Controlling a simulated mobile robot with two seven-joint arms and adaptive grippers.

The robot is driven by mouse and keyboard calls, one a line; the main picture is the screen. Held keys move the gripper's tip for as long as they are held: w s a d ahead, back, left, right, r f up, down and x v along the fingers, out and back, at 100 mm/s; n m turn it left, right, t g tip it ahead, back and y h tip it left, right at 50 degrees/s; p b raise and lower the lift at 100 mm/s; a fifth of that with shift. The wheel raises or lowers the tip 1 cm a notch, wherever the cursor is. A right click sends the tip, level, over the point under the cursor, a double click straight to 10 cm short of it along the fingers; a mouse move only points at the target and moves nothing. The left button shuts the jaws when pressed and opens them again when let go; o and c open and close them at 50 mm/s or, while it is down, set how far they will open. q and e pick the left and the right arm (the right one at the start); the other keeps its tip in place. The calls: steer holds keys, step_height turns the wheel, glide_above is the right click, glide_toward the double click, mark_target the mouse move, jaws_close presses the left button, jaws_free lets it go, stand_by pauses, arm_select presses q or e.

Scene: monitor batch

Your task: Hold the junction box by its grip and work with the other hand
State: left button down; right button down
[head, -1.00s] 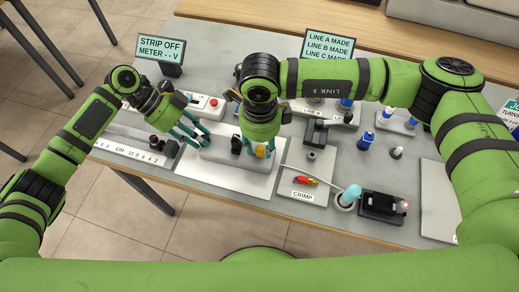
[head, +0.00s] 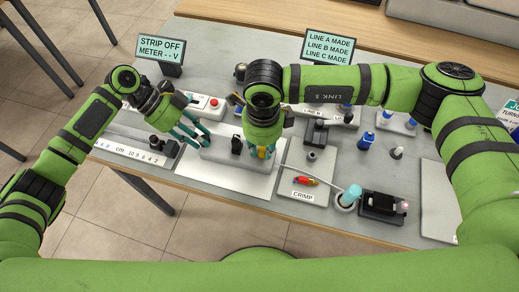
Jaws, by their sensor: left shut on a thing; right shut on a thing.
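The junction box (head: 222,154) is a light grey block on a white sheet (head: 236,181) at the centre left of the bench. A black knob (head: 237,145) stands on its top. My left gripper (head: 194,137) is shut at the box's left end; its fingers hide most of the grip. My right gripper (head: 262,152) points down at the box's right end. It is shut on a small yellow part (head: 262,153), mostly hidden between its teal fingers.
A CRIMP board (head: 305,198) with a red-and-yellow tool (head: 305,181) and a teal-topped cup (head: 350,196) lie to the right. A black device (head: 382,205) stands beyond them. A STRIP OFF display (head: 161,48) and a LINE MADE display (head: 328,48) stand behind. A ruler strip (head: 130,152) lies left.

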steer(key=shift+s+d+f, duration=0.1)
steer(key=shift+s+d, duration=0.2)
steer(key=shift+d, duration=0.3)
steer(key=shift+s+d, duration=0.1)
steer(key=shift+d, duration=0.35)
steer(key=c, duration=1)
jaws_free()
steer(key=shift+o, duration=0.2)
step_height(320, 180, up, 12)
steer(key=shift+s, duration=0.25)
